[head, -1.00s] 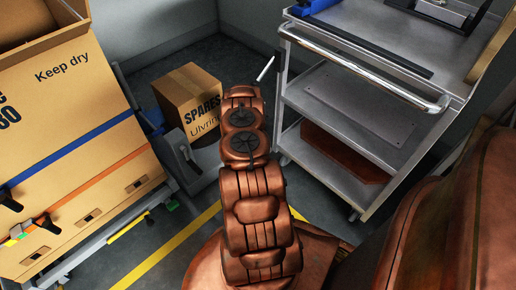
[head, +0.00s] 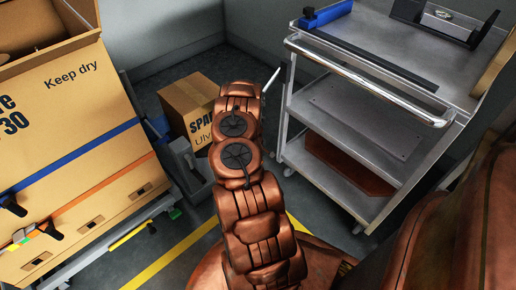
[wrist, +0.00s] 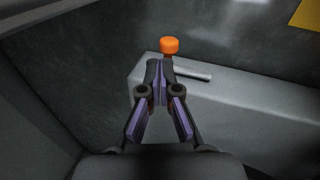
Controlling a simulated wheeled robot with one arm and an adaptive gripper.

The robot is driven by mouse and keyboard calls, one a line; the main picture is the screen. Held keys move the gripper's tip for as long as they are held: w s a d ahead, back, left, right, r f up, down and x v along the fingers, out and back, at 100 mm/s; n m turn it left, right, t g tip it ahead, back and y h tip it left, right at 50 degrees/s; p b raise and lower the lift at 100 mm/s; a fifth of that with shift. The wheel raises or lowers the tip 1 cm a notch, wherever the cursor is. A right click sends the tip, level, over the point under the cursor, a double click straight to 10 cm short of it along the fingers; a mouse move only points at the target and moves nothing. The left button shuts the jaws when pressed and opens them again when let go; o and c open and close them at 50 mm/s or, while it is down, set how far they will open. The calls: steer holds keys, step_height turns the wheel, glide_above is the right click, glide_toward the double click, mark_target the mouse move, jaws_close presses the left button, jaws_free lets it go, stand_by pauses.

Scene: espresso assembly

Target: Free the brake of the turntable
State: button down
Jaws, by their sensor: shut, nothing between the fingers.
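In the wrist view an orange knob (wrist: 169,45) stands on a short dark stem just past my fingertips. It stands at the back edge of a grey housing (wrist: 240,105), and a light grey bar (wrist: 190,75) lies beside it on the housing top. I take the knob to be the turntable's brake control, but no label shows. My gripper (wrist: 161,66) is shut and empty, its tips just in front of the knob and bar; I cannot tell whether they touch. In the head view my arm hides the gripper and the knob does not show.
A large carton (head: 80,150) with blue and orange straps stands on a grey frame at left. A smaller carton (head: 188,100) marked SPARES is partly behind my arm. A metal cart (head: 375,120) stands at right. Floor with a yellow line (head: 165,262) shows between.

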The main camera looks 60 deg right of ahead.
steer(key=shift+v, duration=2.95)
